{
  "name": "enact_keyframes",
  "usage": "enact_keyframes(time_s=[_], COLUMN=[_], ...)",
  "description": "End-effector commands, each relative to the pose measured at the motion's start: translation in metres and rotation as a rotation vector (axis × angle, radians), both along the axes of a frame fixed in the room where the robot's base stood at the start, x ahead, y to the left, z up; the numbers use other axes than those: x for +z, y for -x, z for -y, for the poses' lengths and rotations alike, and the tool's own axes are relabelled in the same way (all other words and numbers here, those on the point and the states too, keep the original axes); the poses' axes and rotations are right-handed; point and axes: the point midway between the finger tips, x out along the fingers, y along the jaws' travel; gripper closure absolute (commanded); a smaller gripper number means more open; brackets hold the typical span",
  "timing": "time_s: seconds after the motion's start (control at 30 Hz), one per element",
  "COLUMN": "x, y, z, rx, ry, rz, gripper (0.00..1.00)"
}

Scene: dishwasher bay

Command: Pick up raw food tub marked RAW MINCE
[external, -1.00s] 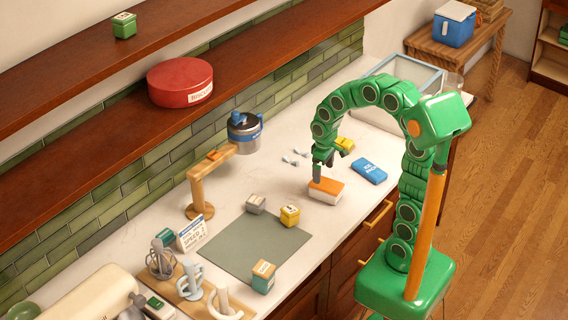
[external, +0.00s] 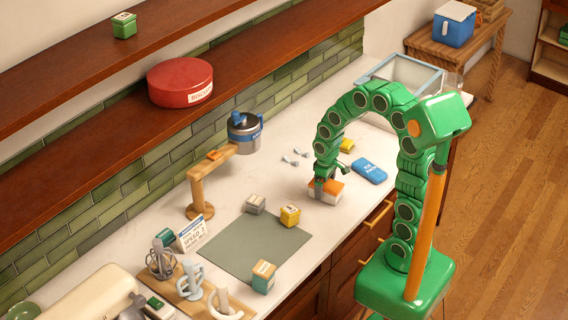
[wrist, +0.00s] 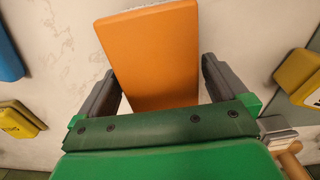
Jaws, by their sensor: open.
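A white tub with an orange lid (external: 332,194) sits on the worktop near its front edge; I cannot read any marking on it. Its flat orange lid (wrist: 153,50) fills the middle of the wrist view. My gripper (external: 322,186) is down at the tub. In the wrist view my gripper (wrist: 160,70) is open, with one dark finger along each side of the tub. The near end of the tub is hidden by my gripper's body, and I cannot tell whether the fingers touch its sides.
A blue pack (external: 369,171) lies right of the tub, with a yellow item (external: 347,145) behind. A yellow box (external: 290,216) and grey box (external: 255,204) stand left by a grey-green mat (external: 245,252). A wooden stand (external: 198,195) is further left.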

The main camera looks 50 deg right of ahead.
Motion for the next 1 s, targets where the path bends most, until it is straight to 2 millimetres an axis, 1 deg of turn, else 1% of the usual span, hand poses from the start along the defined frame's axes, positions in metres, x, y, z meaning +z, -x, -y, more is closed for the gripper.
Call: enact_keyframes(time_s=[0.03, 0.4, 0.47, 0.77, 0.87, 0.97, 1.0], x=[0.0, 0.0, 0.0, 0.003, 0.01, 0.023, 0.03], y=[0.0, 0.0, 0.0, 0.0, -0.001, 0.0, 0.0], z=[0.0, 0.0, 0.0, 0.0, 0.0, 0.0, 0.0], rx=[0.0, 0.0, 0.0, 0.0, 0.0, 0.0, 0.0], ry=[0.0, 0.0, 0.0, 0.0, 0.001, 0.0, 0.001], rz=[0.0, -0.001, -0.001, 0.0, 0.002, 0.0, 0.001], gripper=[0.0, 0.57, 0.64, 0.64, 0.64, 0.64, 0.64])
